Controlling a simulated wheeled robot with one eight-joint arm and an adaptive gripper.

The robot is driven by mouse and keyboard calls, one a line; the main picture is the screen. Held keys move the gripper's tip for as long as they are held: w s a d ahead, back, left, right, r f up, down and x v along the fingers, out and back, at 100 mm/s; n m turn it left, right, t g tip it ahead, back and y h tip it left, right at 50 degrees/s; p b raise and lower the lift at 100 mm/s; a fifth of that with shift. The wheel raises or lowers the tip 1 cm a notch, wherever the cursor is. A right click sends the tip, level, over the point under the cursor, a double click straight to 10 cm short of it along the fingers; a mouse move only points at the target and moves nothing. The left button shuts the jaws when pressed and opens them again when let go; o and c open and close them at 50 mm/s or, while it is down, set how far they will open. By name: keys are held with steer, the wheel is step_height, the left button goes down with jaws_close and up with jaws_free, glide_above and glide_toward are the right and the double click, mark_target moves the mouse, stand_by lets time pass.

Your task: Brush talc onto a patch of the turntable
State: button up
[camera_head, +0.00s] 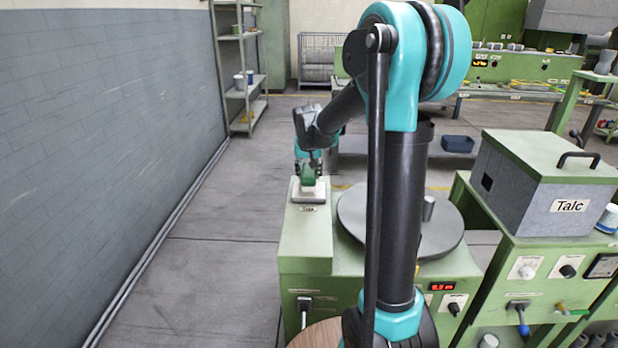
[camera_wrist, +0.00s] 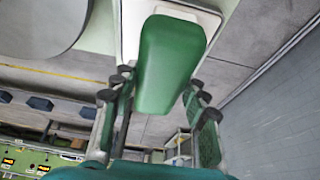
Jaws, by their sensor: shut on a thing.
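A green-handled thing, likely the brush (camera_head: 308,176), stands in or just above a pale shallow tray (camera_head: 312,205) on the left end of the green machine. My gripper (camera_head: 307,161) is above the tray with its fingers around the green handle. In the wrist view the handle (camera_wrist: 172,60) is large between the two fingers of my gripper (camera_wrist: 160,82), and the tray's white rim (camera_wrist: 130,28) is beyond it. Bristles are hidden. The grey round turntable (camera_head: 440,238) is right of the tray, partly behind my arm; its edge shows in the wrist view (camera_wrist: 50,22).
A grey and green box marked Talc (camera_head: 535,185) stands on the bench at right. A small upright grey post (camera_head: 428,208) is at the turntable. A grey wall (camera_head: 100,150) runs along the left, with open floor (camera_head: 215,260) between it and the machine.

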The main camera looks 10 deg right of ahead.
mark_target(309, 170)
steer(key=shift+r, duration=2.4)
